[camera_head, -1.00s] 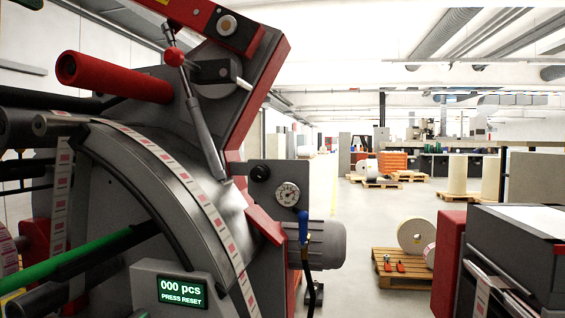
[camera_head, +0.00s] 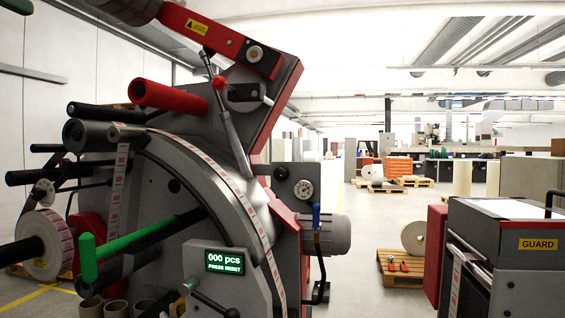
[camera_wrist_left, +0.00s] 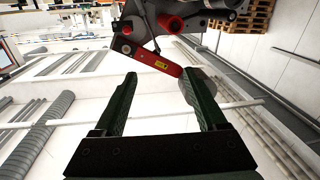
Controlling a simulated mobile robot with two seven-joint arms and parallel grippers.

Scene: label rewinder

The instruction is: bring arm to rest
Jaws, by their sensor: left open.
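Beyond the fingertips is the red arm (camera_wrist_left: 150,58) of the label rewinder, with a yellow warning label. I cannot tell how far the fingers are from it. In the head view the rewinder (camera_head: 205,150) fills the left half, and its display (camera_head: 225,260) reads "000 pcs PRESS RESET". My right gripper is in no frame.
A red roller (camera_head: 165,95) and a lever (camera_head: 228,120) stick out from the rewinder. A green bar (camera_head: 140,237) reaches out low at the left. A grey cabinet marked GUARD (camera_head: 538,244) stands at the right. Between them lies floor with a pallet (camera_head: 402,268) carrying a roll.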

